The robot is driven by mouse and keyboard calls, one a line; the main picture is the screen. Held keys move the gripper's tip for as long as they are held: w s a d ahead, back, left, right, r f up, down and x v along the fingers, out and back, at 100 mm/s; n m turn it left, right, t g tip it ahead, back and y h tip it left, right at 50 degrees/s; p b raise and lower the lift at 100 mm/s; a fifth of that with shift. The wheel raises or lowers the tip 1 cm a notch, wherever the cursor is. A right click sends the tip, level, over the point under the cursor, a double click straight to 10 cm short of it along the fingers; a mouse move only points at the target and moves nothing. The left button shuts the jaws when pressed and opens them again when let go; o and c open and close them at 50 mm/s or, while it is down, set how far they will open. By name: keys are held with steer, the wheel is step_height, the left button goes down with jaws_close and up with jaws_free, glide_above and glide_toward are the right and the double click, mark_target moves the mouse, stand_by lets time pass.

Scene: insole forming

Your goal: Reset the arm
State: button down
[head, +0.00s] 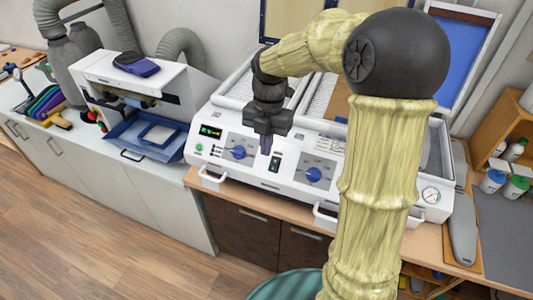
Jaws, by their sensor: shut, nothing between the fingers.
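My arm rises from the lower right of the head view and bends over to the left. My gripper (266,146) points down in front of the white forming machine (222,167), near its dials and black switch. The fingers are together with nothing held. I cannot tell from this view how far the gripper is from the machine's front panel. My arm hides part of the machine's middle and right side.
A white grinding unit (165,88) with a blue tray (150,150) and grey hoses stands at the left. A shelf with several bottles (515,150) is at the right. A green bin (285,286) stands below. Wooden floor (90,220) is clear at the lower left.

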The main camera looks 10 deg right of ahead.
stand_by(0.4)
steer(key=s+f+m+t+b, duration=0.1)
steer(key=s+f+m, duration=0.2)
steer(key=m, duration=0.6)
steer(key=s+d+f+m+t+b, duration=0.1)
steer(key=s+f+m, duration=0.2)
steer(key=m, duration=0.7)
steer(key=s+d+f+m+t+h+b, duration=0.1)
steer(key=s+f+m, duration=0.3)
steer(key=m, duration=0.5)
steer(key=shift+s+d+m+t+b, duration=0.15)
steer(key=shift+s+m+t+b, duration=0.3)
steer(key=shift+s, duration=0.65)
steer(key=shift+w, duration=0.1)
